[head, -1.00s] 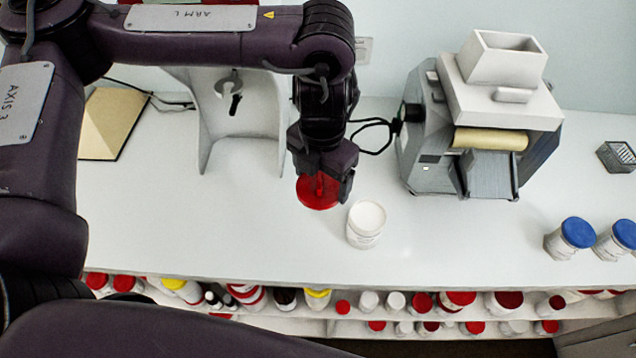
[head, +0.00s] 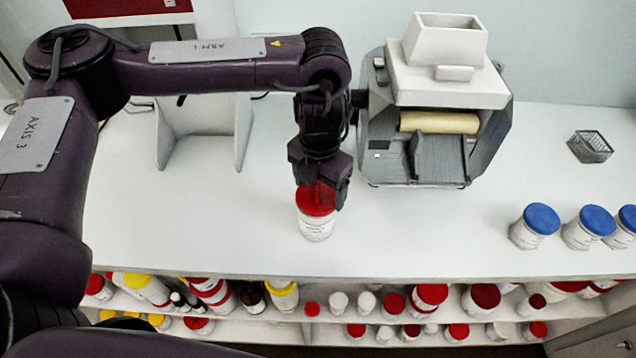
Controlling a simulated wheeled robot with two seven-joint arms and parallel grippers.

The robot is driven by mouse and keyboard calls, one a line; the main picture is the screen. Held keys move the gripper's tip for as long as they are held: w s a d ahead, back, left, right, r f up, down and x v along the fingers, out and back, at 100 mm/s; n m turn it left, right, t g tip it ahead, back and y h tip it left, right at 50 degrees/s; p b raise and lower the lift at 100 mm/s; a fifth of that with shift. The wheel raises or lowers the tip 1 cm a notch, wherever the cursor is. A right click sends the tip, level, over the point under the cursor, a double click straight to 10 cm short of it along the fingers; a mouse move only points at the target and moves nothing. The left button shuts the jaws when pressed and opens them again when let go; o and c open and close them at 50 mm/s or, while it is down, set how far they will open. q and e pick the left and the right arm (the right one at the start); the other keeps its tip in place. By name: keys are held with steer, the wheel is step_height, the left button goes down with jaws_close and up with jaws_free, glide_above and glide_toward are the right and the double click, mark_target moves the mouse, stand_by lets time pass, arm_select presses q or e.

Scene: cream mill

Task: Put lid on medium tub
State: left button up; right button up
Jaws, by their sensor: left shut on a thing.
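The medium tub (head: 315,229) is white with a printed label and stands upright on the white bench near its front edge. The red lid (head: 314,201) is at the top of the tub, covering its mouth in this view; I cannot tell whether it is fully seated. My left gripper (head: 320,190) points down above the tub and is shut on the red lid. The fingers hide part of the lid's top. My right gripper does not show.
A grey mill (head: 430,110) with a white hopper stands behind and to the right. Several blue-lidded tubs (head: 535,226) stand at the right. A small wire basket (head: 590,147) is at the back right. Shelves below the bench hold many containers. The bench between tub and blue-lidded tubs is clear.

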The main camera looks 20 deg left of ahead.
arm_select(q)
steer(key=shift+f, duration=0.35)
steer(key=shift+a, duration=0.15)
steer(key=shift+f, duration=0.1)
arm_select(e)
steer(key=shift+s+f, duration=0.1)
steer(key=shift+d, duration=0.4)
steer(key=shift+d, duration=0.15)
arm_select(q)
steer(key=shift+f, duration=0.25)
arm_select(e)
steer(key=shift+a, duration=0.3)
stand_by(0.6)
arm_select(q)
steer(key=shift+f, duration=0.2)
